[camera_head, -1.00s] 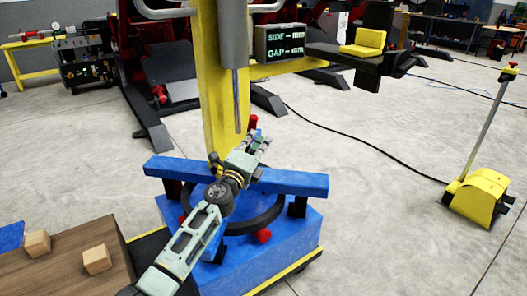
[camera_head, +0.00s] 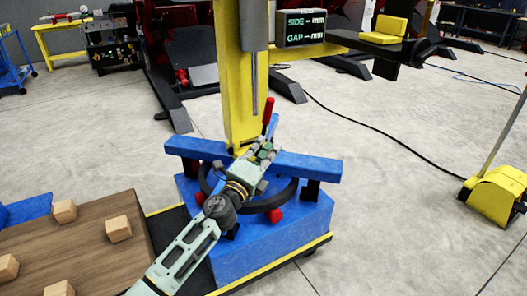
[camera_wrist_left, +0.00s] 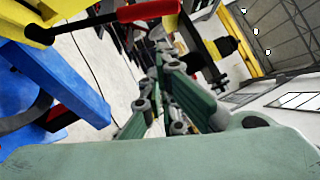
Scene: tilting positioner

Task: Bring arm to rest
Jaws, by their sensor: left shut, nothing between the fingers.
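My left arm reaches in from the bottom left of the head view. Its green-grey left gripper (camera_head: 266,150) is shut and empty, over the blue positioner base (camera_head: 262,240) with its dark ring (camera_head: 285,199). A red-handled lever (camera_head: 267,112) stands upright just beyond the gripper, near the yellow column (camera_head: 232,90). In the left wrist view the gripper fingers (camera_wrist_left: 172,100) show up close, and the red lever handle (camera_wrist_left: 150,10) lies across the top, apart from them. My right gripper is not in view.
A wooden tabletop (camera_head: 85,245) with several small wooden blocks stands at the lower left. A grey rod (camera_head: 255,90) hangs above the gripper. A display (camera_head: 301,28) and a yellow pad (camera_head: 389,28) are at the upper right. Open concrete floor lies to the right.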

